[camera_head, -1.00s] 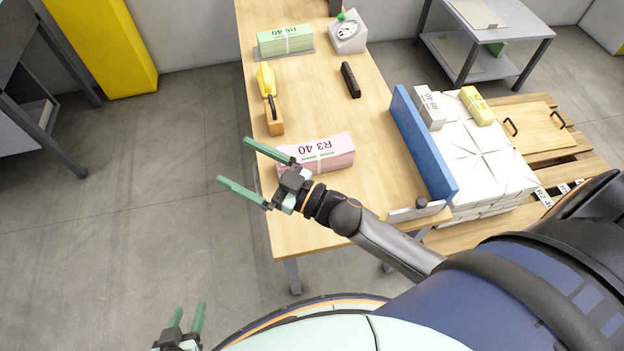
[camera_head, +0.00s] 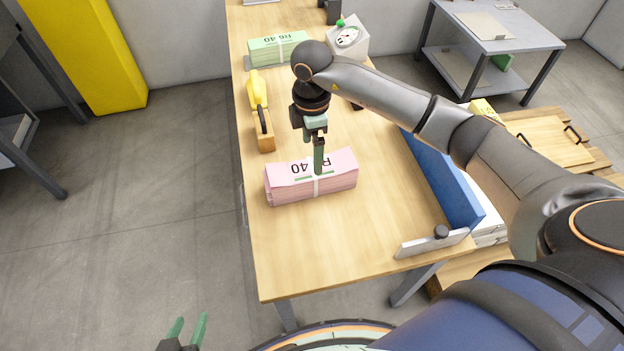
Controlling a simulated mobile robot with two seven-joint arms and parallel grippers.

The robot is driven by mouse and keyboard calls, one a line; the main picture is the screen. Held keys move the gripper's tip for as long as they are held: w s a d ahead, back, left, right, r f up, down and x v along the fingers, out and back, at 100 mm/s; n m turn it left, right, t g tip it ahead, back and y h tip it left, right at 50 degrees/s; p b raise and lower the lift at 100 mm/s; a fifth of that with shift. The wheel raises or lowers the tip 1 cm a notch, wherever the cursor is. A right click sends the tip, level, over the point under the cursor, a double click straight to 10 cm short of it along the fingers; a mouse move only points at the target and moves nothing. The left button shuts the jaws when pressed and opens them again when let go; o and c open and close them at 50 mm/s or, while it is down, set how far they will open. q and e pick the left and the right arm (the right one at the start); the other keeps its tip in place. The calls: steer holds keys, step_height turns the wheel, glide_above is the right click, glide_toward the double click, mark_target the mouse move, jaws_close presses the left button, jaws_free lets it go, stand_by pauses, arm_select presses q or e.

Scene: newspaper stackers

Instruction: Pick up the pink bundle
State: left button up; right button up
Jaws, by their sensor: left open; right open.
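The pink bundle (camera_head: 285,186) lies on the wooden table (camera_head: 345,248), a stack of pink paper with a white band and the marking R3 40 on top. My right gripper (camera_head: 319,170) points down over the bundle, its green fingers one behind the other in this view. The fingertips overlap the bundle's top near the white band; I cannot tell whether they touch it. The gripper is open and hides part of the label. My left gripper (camera_head: 188,328) is open and empty at the bottom of the view, over the floor and away from the table.
A green bundle (camera_head: 270,49) and a white dial scale (camera_head: 349,38) stand at the table's far end. A yellow-handled tool (camera_head: 258,95) lies at the left edge. A blue upright panel (camera_head: 447,180) borders the right side.

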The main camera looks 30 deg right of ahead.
mark_target(312, 169)
step_height(312, 169, down, 6)
steer(key=shift+r+b, duration=0.25)
steer(key=shift+b, duration=0.15)
steer(key=shift+w+f+b, duration=0.15)
steer(key=shift+f+b, duration=0.45)
steer(key=shift+f, duration=2.15)
steer(key=c, duration=0.3)
jaws_close()
steer(key=shift+w+r, duration=0.1)
steer(key=shift+r, duration=0.1)
